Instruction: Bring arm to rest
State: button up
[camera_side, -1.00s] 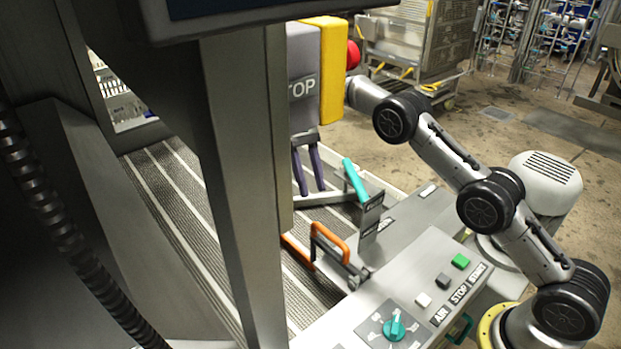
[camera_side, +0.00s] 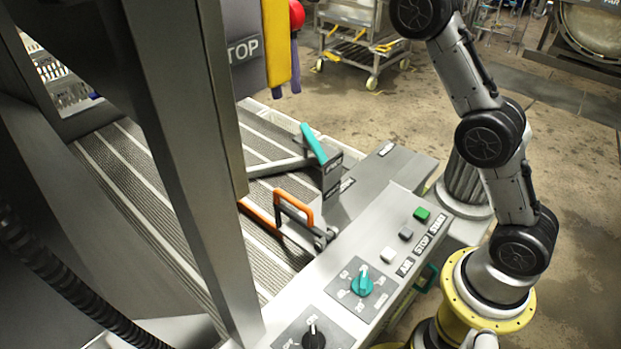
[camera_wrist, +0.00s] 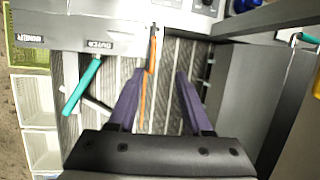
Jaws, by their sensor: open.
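My gripper (camera_wrist: 160,92) shows in the wrist view with its two purple fingers spread apart and nothing between them. It is above the ribbed conveyor bed, and an orange-handled lever (camera_wrist: 149,85) lies in line with the gap, apparently below the fingers. My arm rises at the right, clear of the control panel. The teal-handled lever (camera_side: 314,144) and the orange-handled lever (camera_side: 296,205) stand apart from my gripper.
The control panel (camera_side: 335,290) carries AIR, STOP and START buttons and a teal knob (camera_side: 362,281). A grey post (camera_side: 190,150) blocks part of the side view. The STOP box (camera_side: 241,48) hangs near the gripper. A wheeled cart (camera_side: 362,50) stands behind on open floor.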

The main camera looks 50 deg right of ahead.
jog(key=s+d+r+t, duration=0.15)
jog(key=s+r, duration=0.25)
jog(key=s, duration=0.5)
jog(key=s+d+r+t, duration=0.1)
jog(key=s+r+t, duration=0.25)
jog(key=s, duration=0.55)
jog(key=s+d+f+t+h, duration=0.2)
jog(key=s+f+t, duration=0.2)
jog(key=s+f, duration=0.7)
jog(key=shift+d+f+m, duration=0.3)
jog(key=shift+d+f, duration=0.1)
jog(key=shift+f, duration=0.65)
